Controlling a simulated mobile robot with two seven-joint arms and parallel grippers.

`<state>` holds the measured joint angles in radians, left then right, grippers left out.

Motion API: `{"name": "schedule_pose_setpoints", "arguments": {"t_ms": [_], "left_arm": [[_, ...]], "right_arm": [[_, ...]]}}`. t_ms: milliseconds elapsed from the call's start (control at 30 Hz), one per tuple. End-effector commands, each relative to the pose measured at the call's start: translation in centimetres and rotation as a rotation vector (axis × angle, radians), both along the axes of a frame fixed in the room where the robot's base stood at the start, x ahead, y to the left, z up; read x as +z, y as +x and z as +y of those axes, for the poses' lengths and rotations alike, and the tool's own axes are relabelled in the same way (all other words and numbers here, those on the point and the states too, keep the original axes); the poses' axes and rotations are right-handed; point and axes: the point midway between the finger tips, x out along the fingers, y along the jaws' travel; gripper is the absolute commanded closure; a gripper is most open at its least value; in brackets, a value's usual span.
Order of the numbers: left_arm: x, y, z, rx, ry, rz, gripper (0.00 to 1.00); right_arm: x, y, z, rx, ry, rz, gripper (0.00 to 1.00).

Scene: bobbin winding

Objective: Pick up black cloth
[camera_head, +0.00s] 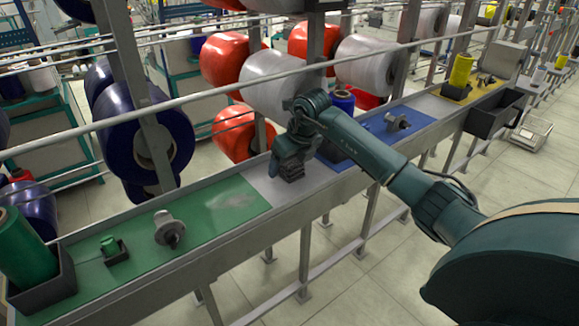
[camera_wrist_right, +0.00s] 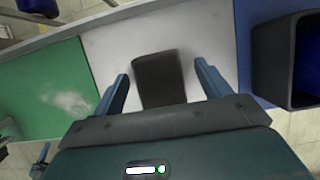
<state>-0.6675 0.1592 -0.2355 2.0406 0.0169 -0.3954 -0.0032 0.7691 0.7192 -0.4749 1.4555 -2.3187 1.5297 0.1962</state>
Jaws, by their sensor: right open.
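The black cloth (camera_wrist_right: 159,80) lies on the bare grey section of the bench between the green and blue mats, a dark folded rectangle in the right wrist view. In the head view the cloth (camera_head: 290,170) shows only in part below my right gripper (camera_head: 291,172). In the right wrist view my right gripper (camera_wrist_right: 162,85) is open, its two fingers on either side of the cloth and apart from it. I cannot tell how far above the bench the fingertips are. My left gripper is not in view.
The green mat (camera_head: 215,210) carries a metal fixture (camera_head: 168,229) and a bin with a green spool (camera_head: 24,250). On the blue mat is another fixture (camera_head: 396,122). A dark bin (camera_wrist_right: 297,60) stands right of the cloth. Rails and large spools line the far side.

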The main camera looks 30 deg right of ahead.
Motion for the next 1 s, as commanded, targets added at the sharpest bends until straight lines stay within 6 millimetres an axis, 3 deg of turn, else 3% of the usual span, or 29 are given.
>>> {"name": "schedule_pose_setpoints", "arguments": {"t_ms": [600,867,1000], "left_arm": [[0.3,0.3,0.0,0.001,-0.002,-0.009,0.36],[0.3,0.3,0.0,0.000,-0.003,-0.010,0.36],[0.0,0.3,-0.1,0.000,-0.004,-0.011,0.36]], "right_arm": [[0.1,0.0,0.0,0.000,0.000,0.000,0.72],[0.4,0.0,0.0,0.000,0.000,-0.002,0.72],[2.2,0.1,0.0,0.001,-0.001,-0.006,0.72]]}}
